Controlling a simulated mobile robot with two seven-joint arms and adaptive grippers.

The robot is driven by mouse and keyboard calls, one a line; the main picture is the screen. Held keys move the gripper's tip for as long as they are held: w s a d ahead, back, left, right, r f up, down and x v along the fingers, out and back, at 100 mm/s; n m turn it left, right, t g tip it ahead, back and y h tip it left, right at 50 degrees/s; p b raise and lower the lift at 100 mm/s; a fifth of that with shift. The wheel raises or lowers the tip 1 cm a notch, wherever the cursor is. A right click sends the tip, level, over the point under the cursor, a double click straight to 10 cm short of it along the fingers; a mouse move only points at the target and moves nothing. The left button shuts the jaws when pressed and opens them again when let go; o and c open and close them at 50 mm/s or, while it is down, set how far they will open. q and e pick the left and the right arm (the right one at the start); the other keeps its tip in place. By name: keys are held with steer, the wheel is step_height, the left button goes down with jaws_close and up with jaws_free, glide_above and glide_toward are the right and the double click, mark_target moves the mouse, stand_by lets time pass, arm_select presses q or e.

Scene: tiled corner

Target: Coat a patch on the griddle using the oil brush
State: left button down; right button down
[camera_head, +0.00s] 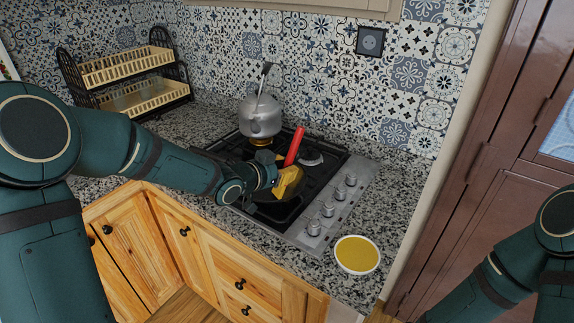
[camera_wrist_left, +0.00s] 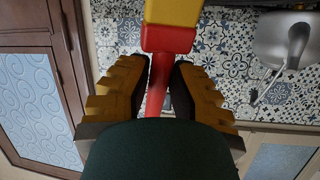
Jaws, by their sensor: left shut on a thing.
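My left gripper (camera_head: 287,181) is over the front of the stove, its yellow finger pads shut on the oil brush. The brush's red handle (camera_head: 296,145) sticks up from the fingers in the head view. In the left wrist view, the handle passes between the two pads (camera_wrist_left: 158,85), and a red block and yellow head (camera_wrist_left: 172,14) show at the top. A dark griddle surface (camera_head: 274,212) lies below the gripper, partly hidden by it. I cannot tell whether the brush touches it. A white bowl of yellow oil (camera_head: 357,254) stands on the counter's right corner. My right gripper is out of view.
A grey kettle (camera_head: 261,115) stands on the rear burner, near the brush. Stove knobs (camera_head: 329,208) line the stove's right side. A black two-level rack (camera_head: 130,75) is at the back left. Speckled counter (camera_head: 215,208) is bare left of the stove. A brown cabinet (camera_head: 480,130) stands at right.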

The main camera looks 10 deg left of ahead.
arm_select(q)
steer(key=shift+s, duration=0.65)
steer(key=shift+w+a+f+p, duration=0.15)
steer(key=shift+a+p, duration=0.35)
steer(key=shift+a, duration=0.35)
steer(key=shift+w+d+p, duration=0.2)
steer(key=shift+w+p, duration=0.15)
steer(key=shift+w, duration=1.35)
steer(key=shift+w+d+p, duration=0.2)
steer(key=shift+w+p, duration=0.15)
steer(key=shift+w, duration=1.35)
steer(key=shift+w+d+p, duration=0.2)
steer(key=shift+w+p, duration=0.55)
steer(key=shift+w, duration=1)
steer(key=shift+w+d+p, duration=0.15)
steer(key=shift+w+p, duration=0.8)
steer(key=shift+w, duration=0.75)
steer(key=w+a+p, duration=0.1)
steer(key=w+p, duration=0.1)
steer(key=p, duration=0.1)
steer(key=shift+a, duration=0.15)
steer(key=shift+s+a+b, duration=0.1)
steer(key=shift+s+b, duration=0.45)
steer(key=shift+s, duration=0.5)
